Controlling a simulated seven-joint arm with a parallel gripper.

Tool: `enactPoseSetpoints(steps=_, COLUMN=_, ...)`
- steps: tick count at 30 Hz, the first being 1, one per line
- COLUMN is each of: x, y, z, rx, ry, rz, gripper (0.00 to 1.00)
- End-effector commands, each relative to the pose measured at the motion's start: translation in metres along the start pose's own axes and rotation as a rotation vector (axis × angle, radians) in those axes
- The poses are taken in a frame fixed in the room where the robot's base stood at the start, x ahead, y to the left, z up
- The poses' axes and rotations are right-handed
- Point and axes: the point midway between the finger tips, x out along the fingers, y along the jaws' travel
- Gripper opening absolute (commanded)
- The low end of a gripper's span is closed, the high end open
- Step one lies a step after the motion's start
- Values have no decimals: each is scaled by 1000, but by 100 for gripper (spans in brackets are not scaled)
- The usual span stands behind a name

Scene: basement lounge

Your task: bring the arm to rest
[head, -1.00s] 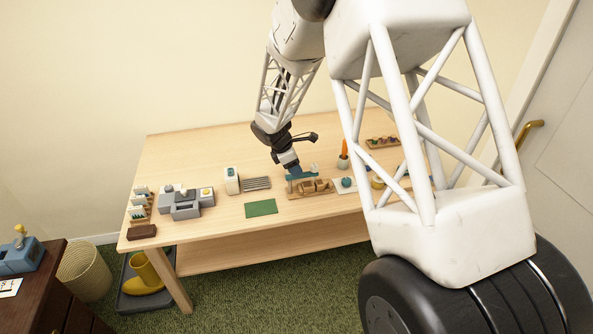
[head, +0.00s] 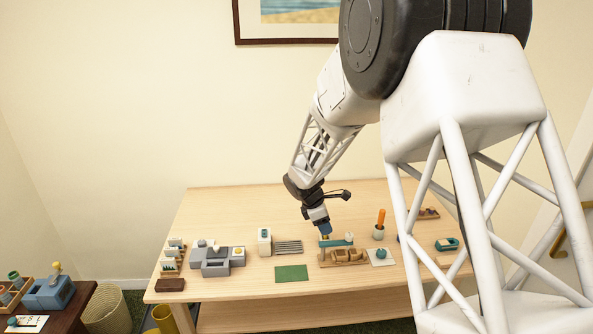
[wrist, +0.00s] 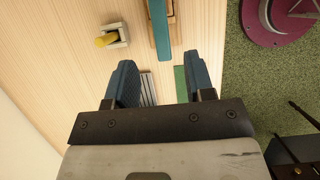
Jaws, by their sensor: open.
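My gripper (head: 325,235) hangs with fingers pointing down above the work table (head: 225,212), close to a wooden holder (head: 343,258) with a teal bar across its top (head: 338,243). In the wrist view my gripper (wrist: 160,75) has its two blue fingers wide apart, with nothing between them. The teal bar shows ahead of the fingers in the wrist view (wrist: 158,28). Whether a fingertip touches the bar cannot be told.
A green mat (head: 291,273), grey slatted piece (head: 288,247), white box (head: 264,241) and grey machine (head: 214,261) stand left of the holder. A cup with an orange-handled tool (head: 379,232) stands right. The table's back left is clear.

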Motion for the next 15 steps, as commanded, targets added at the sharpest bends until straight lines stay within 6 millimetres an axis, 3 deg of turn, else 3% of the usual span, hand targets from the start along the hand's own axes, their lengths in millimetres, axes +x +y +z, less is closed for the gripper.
enactPoseSetpoints(steps=8, x=-22, y=-17, z=13, rx=82, ry=17, rz=7, gripper=49)
enactPoseSetpoints(steps=15, x=-61, y=-57, z=36, rx=260, ry=56, rz=13, gripper=49)
